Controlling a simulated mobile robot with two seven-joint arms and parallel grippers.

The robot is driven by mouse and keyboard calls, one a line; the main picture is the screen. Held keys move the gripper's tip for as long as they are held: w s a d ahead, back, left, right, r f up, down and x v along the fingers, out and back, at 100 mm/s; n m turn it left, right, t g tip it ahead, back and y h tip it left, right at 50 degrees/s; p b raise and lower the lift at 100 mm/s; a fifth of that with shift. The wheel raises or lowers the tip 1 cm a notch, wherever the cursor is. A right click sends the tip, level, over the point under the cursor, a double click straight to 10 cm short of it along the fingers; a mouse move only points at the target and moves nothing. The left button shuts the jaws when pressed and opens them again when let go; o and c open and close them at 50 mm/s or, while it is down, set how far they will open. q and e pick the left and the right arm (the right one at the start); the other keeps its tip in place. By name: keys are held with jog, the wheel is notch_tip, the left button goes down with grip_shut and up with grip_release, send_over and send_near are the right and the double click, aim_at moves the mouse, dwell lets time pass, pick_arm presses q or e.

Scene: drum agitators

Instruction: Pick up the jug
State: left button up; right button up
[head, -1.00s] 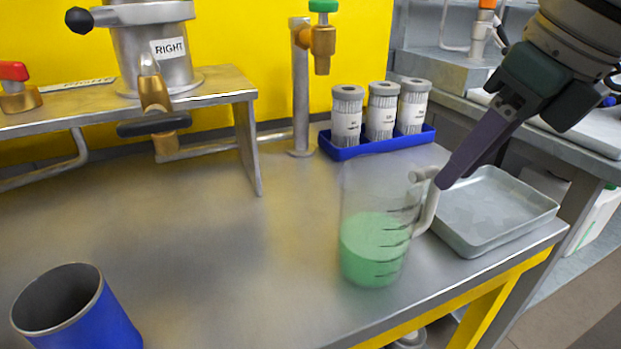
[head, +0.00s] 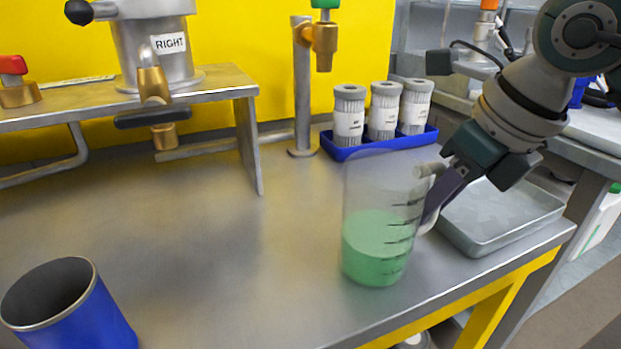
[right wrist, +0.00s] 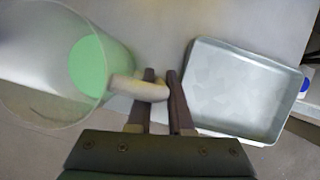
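The jug (head: 380,245) is clear, with dark graduation marks and green liquid inside. It stands upright on the steel bench near the front edge, its pale handle (head: 428,208) facing right. My right gripper (head: 437,193) reaches in from the right and is at the handle. In the right wrist view the jug (right wrist: 82,62) is at left, and the fingers of my right gripper (right wrist: 161,82) lie on either side of the handle (right wrist: 140,89), with little gap. Whether they press on it I cannot tell. My left gripper is not in view.
A grey metal tray (head: 478,238) sits just right of the jug, under my right arm. A blue rack (head: 345,153) of labelled cylinders is behind. A blue cup (head: 92,322) is at front left. A tap (head: 302,90) and steel stand (head: 250,150) are at the back. The bench's middle is clear.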

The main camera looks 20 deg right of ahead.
grip_shut()
dwell(1.1)
